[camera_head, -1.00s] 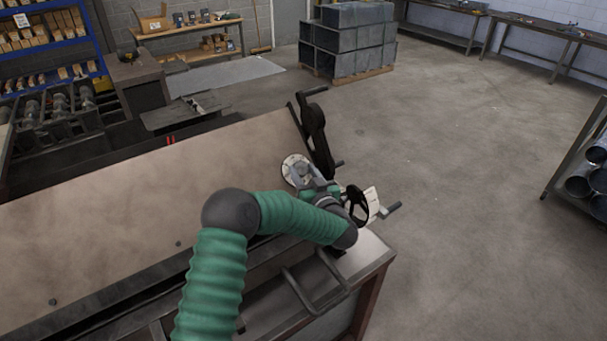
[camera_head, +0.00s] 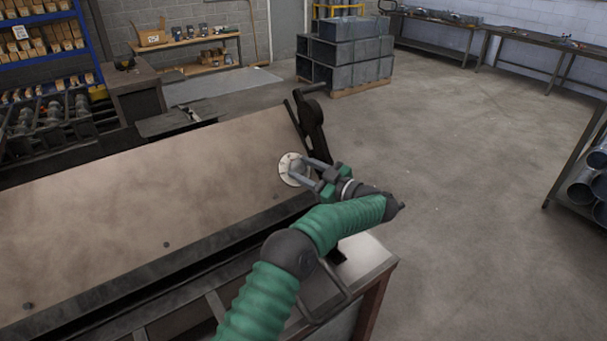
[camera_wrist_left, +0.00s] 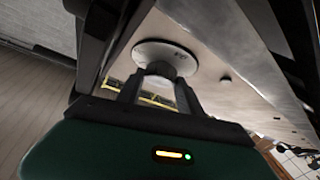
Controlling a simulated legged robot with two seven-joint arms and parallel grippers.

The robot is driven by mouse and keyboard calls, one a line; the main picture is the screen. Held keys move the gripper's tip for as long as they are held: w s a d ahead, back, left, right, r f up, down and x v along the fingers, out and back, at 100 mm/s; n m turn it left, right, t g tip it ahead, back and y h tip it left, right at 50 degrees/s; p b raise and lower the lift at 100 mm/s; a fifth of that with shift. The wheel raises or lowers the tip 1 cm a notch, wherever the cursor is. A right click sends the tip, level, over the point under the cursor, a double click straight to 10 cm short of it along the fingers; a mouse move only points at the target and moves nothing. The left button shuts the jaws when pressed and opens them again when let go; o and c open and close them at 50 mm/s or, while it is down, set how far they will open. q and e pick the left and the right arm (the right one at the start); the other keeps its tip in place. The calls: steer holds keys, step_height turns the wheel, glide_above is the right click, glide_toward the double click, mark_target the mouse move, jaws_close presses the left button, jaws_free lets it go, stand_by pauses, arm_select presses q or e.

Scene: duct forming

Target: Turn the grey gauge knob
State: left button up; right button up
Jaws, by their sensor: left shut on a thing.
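The gauge with its grey knob (camera_wrist_left: 161,69) is on a round pale dial plate (camera_wrist_left: 185,60) on the sloped face of the machine. In the head view the dial plate (camera_head: 286,174) is near the right end of the brown panel, and the knob is largely covered by the fingers. My left gripper (camera_head: 304,168) reaches it from the right with its fingers at the knob. In the left wrist view the left gripper (camera_wrist_left: 160,82) has one finger on each side of the knob and is shut on it. My right gripper is not in view.
The broad brown panel (camera_head: 140,205) of the machine fills the left. A dark lever arm (camera_head: 309,120) stands just behind the dial. Stacked square ducts (camera_head: 345,50) sit on a pallet behind, and a rack of round pipes (camera_head: 590,180) stands at right. The floor between is clear.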

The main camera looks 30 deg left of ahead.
arm_select(q)
steer(key=shift+w+n, duration=0.1)
steer(key=shift+n, duration=0.3)
steer(key=o, duration=1)
steer(key=shift+o, duration=1.4)
steer(key=shift+f, duration=0.1)
steer(key=shift+o, duration=0.5)
steer(key=shift+w+a, duration=0.1)
steer(key=shift+a, duration=0.05)
steer(key=shift+d, duration=0.35)
steer(key=s+d+b, duration=0.1)
steer(key=d+b, duration=0.2)
steer(key=d, duration=1.3)
steer(key=shift+s, duration=0.2)
